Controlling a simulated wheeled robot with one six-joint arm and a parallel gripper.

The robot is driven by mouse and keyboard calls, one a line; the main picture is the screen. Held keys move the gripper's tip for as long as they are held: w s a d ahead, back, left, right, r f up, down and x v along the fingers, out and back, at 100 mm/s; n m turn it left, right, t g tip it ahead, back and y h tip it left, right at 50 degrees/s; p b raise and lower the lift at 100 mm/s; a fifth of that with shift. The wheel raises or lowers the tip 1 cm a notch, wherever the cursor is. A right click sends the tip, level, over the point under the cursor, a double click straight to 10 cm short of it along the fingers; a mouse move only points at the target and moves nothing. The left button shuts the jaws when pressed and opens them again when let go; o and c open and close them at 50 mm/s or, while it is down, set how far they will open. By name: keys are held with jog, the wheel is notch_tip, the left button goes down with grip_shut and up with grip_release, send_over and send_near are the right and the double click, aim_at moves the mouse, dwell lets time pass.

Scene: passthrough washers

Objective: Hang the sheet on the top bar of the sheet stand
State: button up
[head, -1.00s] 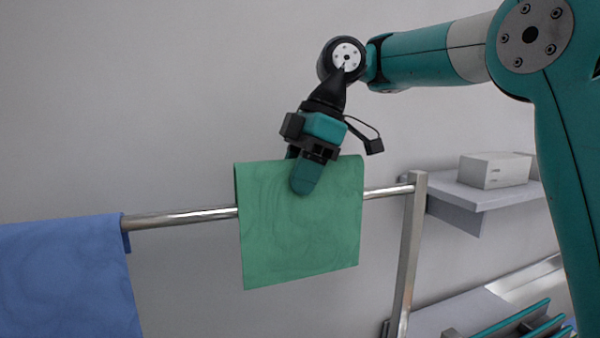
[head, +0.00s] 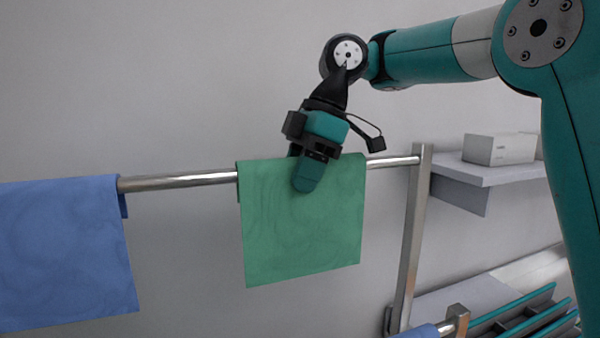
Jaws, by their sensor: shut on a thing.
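A green sheet (head: 300,235) hangs folded at its top edge, in line with the top bar (head: 180,181) of the sheet stand (head: 408,250). My gripper (head: 308,178) is shut on the sheet's upper part, with one finger in front of it. The other finger is mostly hidden behind the sheet. A short back flap shows at the sheet's upper left edge. The bar passes out of sight behind the sheet, so I cannot tell whether the sheet rests on it. A blue sheet (head: 62,255) hangs over the bar at the left.
A grey wall shelf (head: 490,172) holds a pale box (head: 500,149) at the right. A lower bar end (head: 457,318) with blue cloth (head: 418,332) shows at the bottom. A teal-edged rack (head: 525,315) stands at lower right. Bare bar lies between the two sheets.

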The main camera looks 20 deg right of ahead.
jog(key=o, duration=1.2)
jog(key=p+v, duration=0.4)
jog(key=v, duration=0.1)
jog(key=shift+r+p, duration=0.3)
jog(key=shift+r, duration=0.15)
jog(key=shift+p+v, duration=0.85)
jog(key=shift+p, duration=0.05)
jog(key=shift+d, duration=0.2)
jog(key=shift+f, duration=0.1)
